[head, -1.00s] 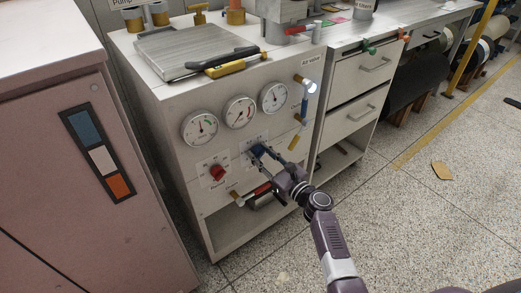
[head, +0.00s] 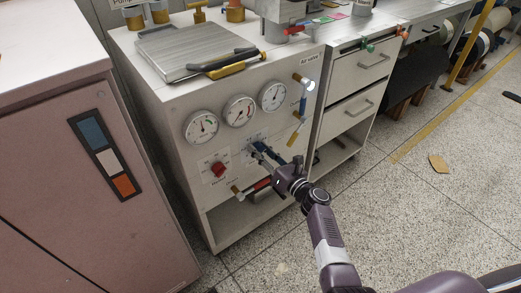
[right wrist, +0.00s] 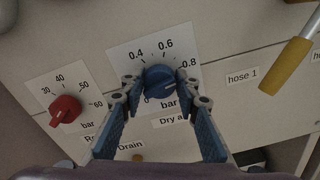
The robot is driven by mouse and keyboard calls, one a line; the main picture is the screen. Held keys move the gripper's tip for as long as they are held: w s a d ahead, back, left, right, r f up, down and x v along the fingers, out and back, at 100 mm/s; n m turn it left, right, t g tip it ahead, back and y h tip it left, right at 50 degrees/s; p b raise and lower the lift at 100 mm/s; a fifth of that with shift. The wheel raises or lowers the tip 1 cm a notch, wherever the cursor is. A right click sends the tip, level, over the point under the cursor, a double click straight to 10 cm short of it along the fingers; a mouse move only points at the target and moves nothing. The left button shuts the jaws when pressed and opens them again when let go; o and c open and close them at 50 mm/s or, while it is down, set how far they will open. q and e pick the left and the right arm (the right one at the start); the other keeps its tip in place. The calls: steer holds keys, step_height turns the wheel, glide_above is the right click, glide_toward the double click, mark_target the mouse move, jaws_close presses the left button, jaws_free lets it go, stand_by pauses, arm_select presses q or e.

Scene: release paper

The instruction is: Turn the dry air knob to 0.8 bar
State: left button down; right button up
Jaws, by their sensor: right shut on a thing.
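The blue dry air knob (right wrist: 160,78) is on the front panel, in the middle of a white dial label (right wrist: 126,53) marked 0.4, 0.6 and 0.8 bar. My right gripper (right wrist: 160,86) is shut on the knob, one finger on each side of it. I cannot tell exactly which mark the knob points to. In the head view my right gripper (head: 262,154) reaches the panel from the lower right, and its fingers partly hide the knob. My left gripper is in no view.
A red knob (right wrist: 65,110) sits left of the blue one. Three round gauges (head: 239,111) are above. A red-handled valve (head: 262,184) is below, and yellow hose fittings (right wrist: 285,68) are to the right. A pink cabinet (head: 95,190) stands at the left; open floor lies right.

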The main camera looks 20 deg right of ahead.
steer(key=shift+f, duration=0.15)
steer(key=o, duration=1.2)
steer(key=shift+c, duration=0.2)
steer(key=shift+s, duration=0.1)
steer(key=v, duration=1.2)
steer(key=shift+a, duration=0.1)
